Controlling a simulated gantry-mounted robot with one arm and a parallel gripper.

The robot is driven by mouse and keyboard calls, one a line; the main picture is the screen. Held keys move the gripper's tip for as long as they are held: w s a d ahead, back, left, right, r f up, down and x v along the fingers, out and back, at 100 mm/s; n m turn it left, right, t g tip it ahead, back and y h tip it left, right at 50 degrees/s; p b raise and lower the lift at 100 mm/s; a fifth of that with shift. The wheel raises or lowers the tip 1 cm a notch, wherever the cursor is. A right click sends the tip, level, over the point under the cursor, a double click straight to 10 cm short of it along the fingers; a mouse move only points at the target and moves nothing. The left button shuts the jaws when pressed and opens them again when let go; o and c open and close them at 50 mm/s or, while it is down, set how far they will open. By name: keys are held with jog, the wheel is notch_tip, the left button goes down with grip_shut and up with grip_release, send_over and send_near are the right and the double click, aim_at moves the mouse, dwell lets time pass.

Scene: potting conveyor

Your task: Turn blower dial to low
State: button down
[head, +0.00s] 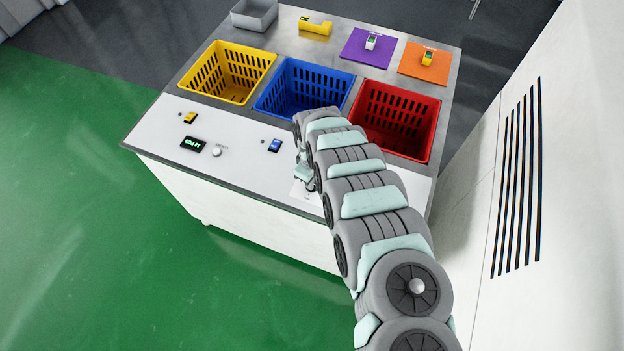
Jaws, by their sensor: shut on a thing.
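My arm reaches down from the lower right to the white control panel (245,170). My gripper (309,187) is at the panel's front right part, over a pale label plate (299,194), and is partly hidden by my own arm. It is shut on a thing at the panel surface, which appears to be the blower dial. The dial itself and its pointer are hidden, so its setting cannot be read. A small round grey knob (217,151) stands apart to the left, beside a dark display with green digits (193,144).
A yellow switch (190,117) and a blue switch (274,145) sit on the panel. Behind stand yellow (211,95), blue (264,107) and red (421,155) baskets. A purple mat (354,54) and an orange mat (411,67) lie further back. A white vented wall (560,200) rises at right.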

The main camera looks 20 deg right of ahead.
jog(key=shift+n, duration=1.2)
jog(key=c, duration=1.4)
grip_release()
jog(key=shift+c, duration=0.2)
jog(key=shift+r, duration=0.15)
notch_tip(320, 180, up, 10)
jog(key=shift+r, duration=0.25)
